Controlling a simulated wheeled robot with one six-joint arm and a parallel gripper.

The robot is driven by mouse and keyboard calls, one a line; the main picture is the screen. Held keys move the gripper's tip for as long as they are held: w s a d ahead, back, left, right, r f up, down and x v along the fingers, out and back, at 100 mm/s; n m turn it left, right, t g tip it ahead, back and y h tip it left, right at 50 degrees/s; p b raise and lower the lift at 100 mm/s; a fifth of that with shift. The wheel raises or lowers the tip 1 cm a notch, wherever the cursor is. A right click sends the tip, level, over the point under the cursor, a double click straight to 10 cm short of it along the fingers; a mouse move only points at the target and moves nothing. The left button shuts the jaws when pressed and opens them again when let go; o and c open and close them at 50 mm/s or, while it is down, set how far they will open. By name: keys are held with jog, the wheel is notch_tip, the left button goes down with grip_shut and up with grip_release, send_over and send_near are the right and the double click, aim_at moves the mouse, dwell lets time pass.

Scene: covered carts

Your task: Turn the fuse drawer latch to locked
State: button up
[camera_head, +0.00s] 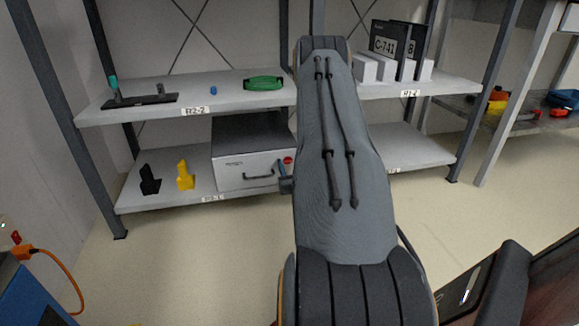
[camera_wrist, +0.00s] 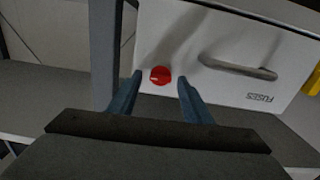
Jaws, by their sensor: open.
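The fuse drawer (camera_head: 252,170) is a pale grey box front with a dark bar handle (camera_head: 258,176), on the lower shelf. Its round red latch (camera_head: 288,160) is at the right of the front in the head view. In the wrist view the drawer front (camera_wrist: 215,30) appears turned over, with an upside-down FUSES label, a handle (camera_wrist: 237,68) and the red latch (camera_wrist: 160,75). My gripper (camera_wrist: 159,82) is open, its two blue-grey fingers on either side of the latch with gaps. I cannot tell whether the fingertips reach its depth. My arm covers what is right of the drawer.
The upper shelf (camera_head: 220,103) above the drawer holds a green coil (camera_head: 263,83), a blue piece and a black stand. A yellow piece (camera_head: 185,176) and a black piece (camera_head: 150,180) stand left of the drawer. A grey shelf post (camera_wrist: 103,55) is close beside my gripper.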

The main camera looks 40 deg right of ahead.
jog(key=shift+c, duration=0.4)
jog(key=c, duration=1)
jog(key=shift+n+p, duration=0.3)
jog(key=shift+p, duration=0.15)
jog(key=n+p, duration=0.2)
jog(key=p, duration=0.1)
jog(key=shift+a+r+n, duration=0.1)
jog(key=shift+r+n, duration=0.05)
jog(key=shift+n, duration=0.25)
jog(key=n+p, duration=0.5)
jog(key=shift+p, duration=0.35)
jog(key=n+p, duration=0.3)
jog(key=n, duration=0.1)
jog(key=shift+a+n+p, duration=0.1)
jog(key=shift+n+p, duration=0.2)
jog(key=shift+n, duration=0.1)
jog(key=n+p, duration=0.1)
jog(key=n, duration=0.1)
jog(key=n+p, duration=0.1)
jog(key=n, duration=0.1)
jog(key=shift+w+f+p, duration=0.1)
jog(key=shift+f+p, duration=0.2)
jog(key=shift+f, duration=0.05)
